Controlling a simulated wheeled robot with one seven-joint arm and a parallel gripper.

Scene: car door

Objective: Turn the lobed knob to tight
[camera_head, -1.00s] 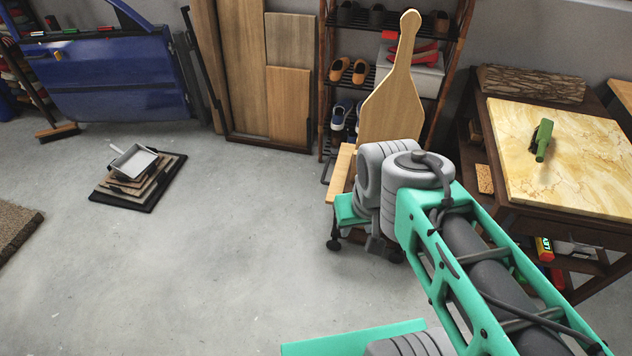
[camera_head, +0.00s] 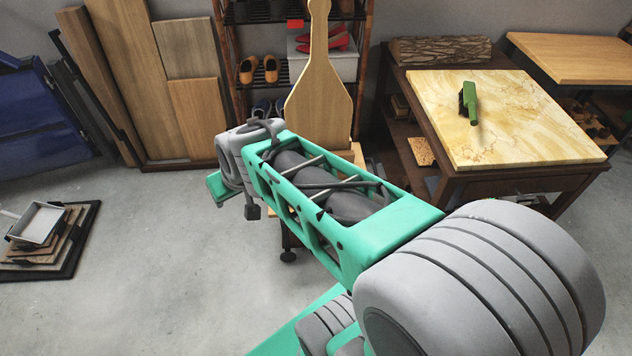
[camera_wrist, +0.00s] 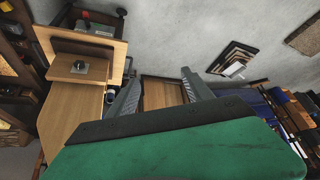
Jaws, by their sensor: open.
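My gripper (camera_wrist: 162,73) shows in the wrist view with its two grey fingers spread apart and nothing between them. A small grey metal fitting (camera_wrist: 79,67) sits on a light wooden piece at the left of that view, beyond and to the left of the fingers. It is too small to tell whether it is the lobed knob. I cannot make out a lobed knob for certain in either view. In the head view my arm crosses the middle and hides much of the low wooden stand behind it; my fingers do not show there.
A paddle-shaped wooden board (camera_head: 319,95) stands upright behind my arm, before a shoe rack (camera_head: 225,60). A marble-topped table (camera_head: 520,140) with a green tool (camera_head: 468,102) stands at right. A tray (camera_head: 41,224) lies on stacked boards at left. Floor is clear between tray and arm.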

